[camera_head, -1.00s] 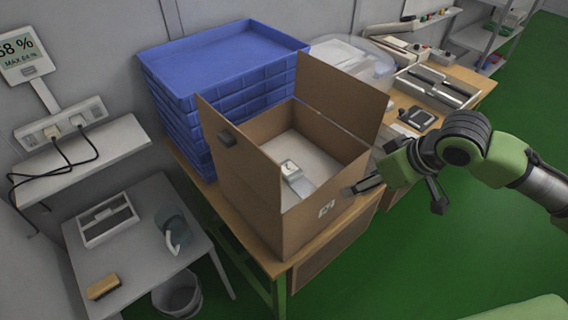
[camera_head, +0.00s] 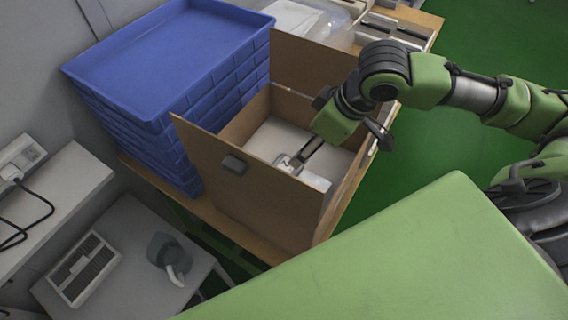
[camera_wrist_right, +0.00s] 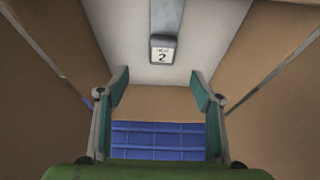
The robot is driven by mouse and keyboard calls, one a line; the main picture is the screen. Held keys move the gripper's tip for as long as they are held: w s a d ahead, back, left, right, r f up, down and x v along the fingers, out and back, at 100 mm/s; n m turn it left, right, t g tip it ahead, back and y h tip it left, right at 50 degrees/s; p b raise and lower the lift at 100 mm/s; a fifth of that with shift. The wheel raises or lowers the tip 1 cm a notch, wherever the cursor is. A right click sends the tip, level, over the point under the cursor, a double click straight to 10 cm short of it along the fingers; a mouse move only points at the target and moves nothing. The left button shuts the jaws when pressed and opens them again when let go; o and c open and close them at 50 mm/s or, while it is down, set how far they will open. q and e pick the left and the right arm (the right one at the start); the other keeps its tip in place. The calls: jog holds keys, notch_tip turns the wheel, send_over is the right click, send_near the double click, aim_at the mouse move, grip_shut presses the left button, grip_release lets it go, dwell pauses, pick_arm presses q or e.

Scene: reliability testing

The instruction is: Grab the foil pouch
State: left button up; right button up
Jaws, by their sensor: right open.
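An open cardboard box (camera_head: 183,150) stands on the wooden table. Inside it, in the right wrist view, a small white item marked "2" (camera_wrist_right: 163,49) sits at the end of a grey strip (camera_wrist_right: 167,15) on the pale floor. I cannot tell whether either is the foil pouch. My right gripper (camera_wrist_right: 157,86) is open and empty, its two fingers wide apart. In the wrist view the marked item lies beyond and between the fingertips, apart from them. In the head view the right gripper (camera_head: 345,146) is over the box opening, partly hiding the contents. My left gripper is not in view.
A stack of blue trays (camera_head: 165,50) stands directly left of the box. The raised cardboard flaps and walls enclose the gripper's surroundings. A grey side table (camera_head: 125,225) with a vented tray (camera_head: 85,268) is at lower left. Green floor (camera_head: 420,130) is clear at right.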

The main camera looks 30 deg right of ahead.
send_near(288, 165)
jog(key=shift+w+d+f, duration=0.1)
jog(key=shift+w+f, duration=0.1)
jog(key=shift+f, duration=0.4)
jog(key=shift+w+f, duration=0.2)
jog(key=shift+f, duration=0.35)
jog(key=x, duration=0.1)
jog(key=p+x, duration=0.1)
jog(key=x, duration=0.1)
jog(key=shift+a, duration=0.25)
jog(key=shift+x, duration=1.25)
jog(key=shift+w+a+f, duration=0.15)
jog(key=shift+w+f, duration=0.05)
jog(key=shift+f, duration=0.2)
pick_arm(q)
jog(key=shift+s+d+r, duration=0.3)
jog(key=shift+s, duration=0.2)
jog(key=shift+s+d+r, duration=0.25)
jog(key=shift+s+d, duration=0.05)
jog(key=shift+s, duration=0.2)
pick_arm(e)
jog(key=c, duration=1.1)
